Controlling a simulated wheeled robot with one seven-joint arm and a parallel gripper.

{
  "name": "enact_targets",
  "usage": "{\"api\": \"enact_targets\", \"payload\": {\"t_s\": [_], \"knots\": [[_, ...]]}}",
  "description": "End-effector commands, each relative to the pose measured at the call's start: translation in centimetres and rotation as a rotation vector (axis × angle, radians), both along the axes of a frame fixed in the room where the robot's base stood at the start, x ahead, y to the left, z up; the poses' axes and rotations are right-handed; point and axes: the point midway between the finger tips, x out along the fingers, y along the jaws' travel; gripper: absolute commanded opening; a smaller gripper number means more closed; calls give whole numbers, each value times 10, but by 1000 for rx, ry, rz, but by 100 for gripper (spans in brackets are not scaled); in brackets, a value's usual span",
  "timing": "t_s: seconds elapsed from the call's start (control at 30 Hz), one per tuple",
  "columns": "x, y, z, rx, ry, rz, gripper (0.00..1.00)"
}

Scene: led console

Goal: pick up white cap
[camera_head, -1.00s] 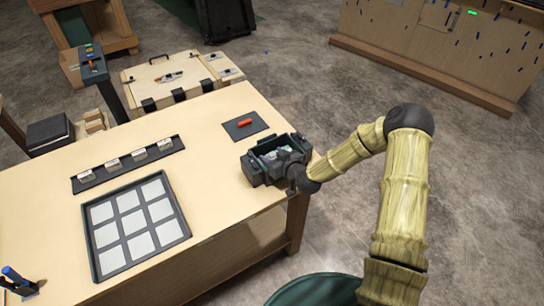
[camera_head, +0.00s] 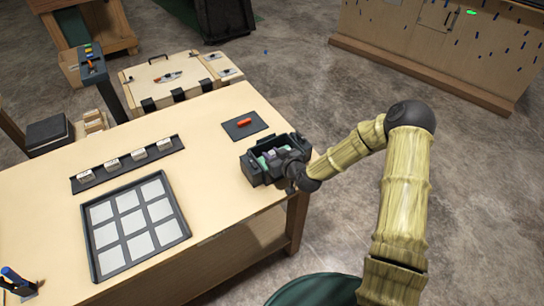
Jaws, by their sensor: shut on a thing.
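My gripper (camera_head: 275,160) is at the dark open bin (camera_head: 255,177) on the right end of the table. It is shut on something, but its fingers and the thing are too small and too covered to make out. Small pale, green and purple items (camera_head: 263,161) show inside the bin beside the gripper. I cannot tell which of them, if any, is the white cap.
On the wooden table (camera_head: 225,110) lie a dark tray of pale squares (camera_head: 135,225), a strip with several white-topped blocks (camera_head: 128,163), and a red-orange piece on a dark mat (camera_head: 233,131). A wooden chest (camera_head: 170,80) stands behind. The table's middle is clear.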

Motion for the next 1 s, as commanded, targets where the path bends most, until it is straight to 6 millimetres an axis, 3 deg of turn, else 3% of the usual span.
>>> {"api": "enact_targets", "payload": {"t_s": [0.6,1.0], "knots": [[0,0,85,-2,-3,0,7],[0,0,92,1,1,0,7]]}}
